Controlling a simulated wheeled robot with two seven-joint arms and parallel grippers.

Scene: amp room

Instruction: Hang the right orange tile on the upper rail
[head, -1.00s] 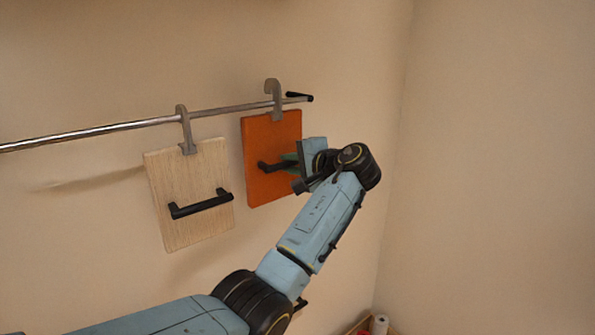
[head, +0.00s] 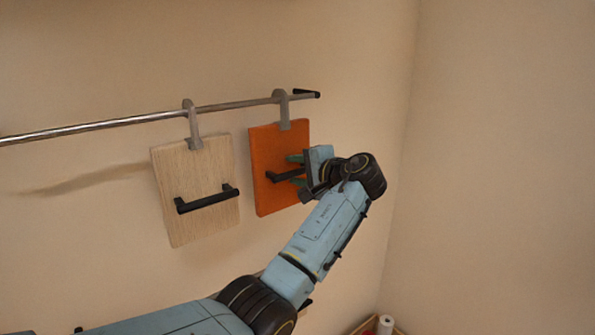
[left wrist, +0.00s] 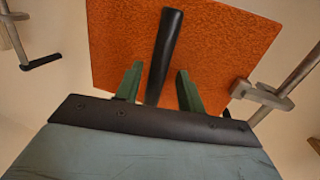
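The orange tile (head: 267,195) hangs from the rail (head: 75,130) near its right end. Its grey hook (head: 284,110) sits over the rail. In the left wrist view the orange tile (left wrist: 225,45) fills the upper middle, and its hook (left wrist: 262,95) meets the rail (left wrist: 298,75) at the right. My left gripper (head: 296,171) is at the tile's black handle (head: 284,176). In the left wrist view its two green fingers (left wrist: 160,82) stand either side of the handle (left wrist: 165,50), with a gap on each side. My right gripper is not in view.
A pale wooden tile (head: 190,175) with a black handle hangs left of the orange tile on the same rail, with a gap between them. A wall corner is at the right. A white roll-shaped object (head: 385,324) shows at the bottom edge.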

